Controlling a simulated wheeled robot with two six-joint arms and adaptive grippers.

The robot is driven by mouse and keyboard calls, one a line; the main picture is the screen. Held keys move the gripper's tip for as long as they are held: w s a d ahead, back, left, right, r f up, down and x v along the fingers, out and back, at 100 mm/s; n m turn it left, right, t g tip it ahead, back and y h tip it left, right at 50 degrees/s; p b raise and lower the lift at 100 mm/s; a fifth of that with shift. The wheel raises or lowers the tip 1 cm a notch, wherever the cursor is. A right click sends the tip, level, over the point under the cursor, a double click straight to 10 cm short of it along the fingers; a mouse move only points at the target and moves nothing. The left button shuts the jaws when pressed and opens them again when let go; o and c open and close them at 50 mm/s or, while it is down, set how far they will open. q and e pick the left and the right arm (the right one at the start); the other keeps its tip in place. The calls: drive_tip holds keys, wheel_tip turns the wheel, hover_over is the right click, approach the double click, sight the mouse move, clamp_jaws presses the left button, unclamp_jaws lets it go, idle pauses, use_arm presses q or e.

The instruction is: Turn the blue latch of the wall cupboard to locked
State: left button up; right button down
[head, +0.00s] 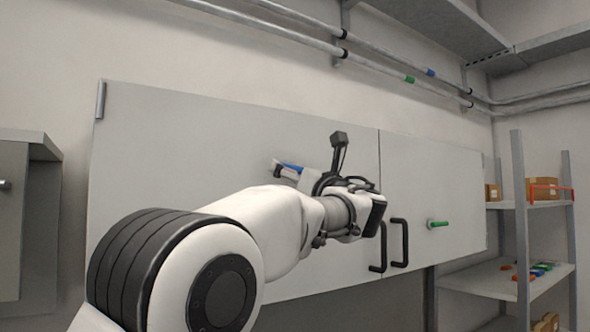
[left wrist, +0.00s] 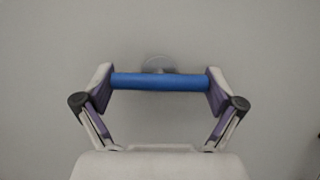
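The blue latch (head: 291,167) is on the left door of the wall cupboard (head: 220,140), mostly hidden by my left gripper (head: 299,174) in the head view. In the left wrist view the blue latch (left wrist: 160,82) is a bar lying level across the picture, with a round pale mount behind it. My left gripper (left wrist: 160,84) has its fingers spread wide, one at each end of the bar. I cannot tell whether they touch it. My right gripper is in neither view.
The right door carries a level green latch (head: 437,224). Two black door handles (head: 390,246) stand side by side near the door seam. Shelves (head: 530,272) with boxes stand at the right. Pipes (head: 330,42) run along the wall above the cupboard.

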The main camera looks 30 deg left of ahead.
use_arm(q)
drive_tip(key=shift+s+d+r+t, duration=0.15)
drive_tip(key=shift+d+t, duration=0.15)
drive_tip(key=shift+d, duration=0.05)
drive_tip(key=c, duration=0.5)
drive_tip(key=shift+a, duration=0.1)
drive_tip(key=c, duration=0.4)
drive_tip(key=shift+a, duration=0.1)
drive_tip(key=shift+n+g+b, duration=0.35)
drive_tip(key=shift+n+g, duration=0.25)
drive_tip(key=shift+n, duration=0.4)
drive_tip(key=shift+y, duration=0.3)
drive_tip(key=o, duration=1.4)
drive_tip(key=shift+d, duration=0.25)
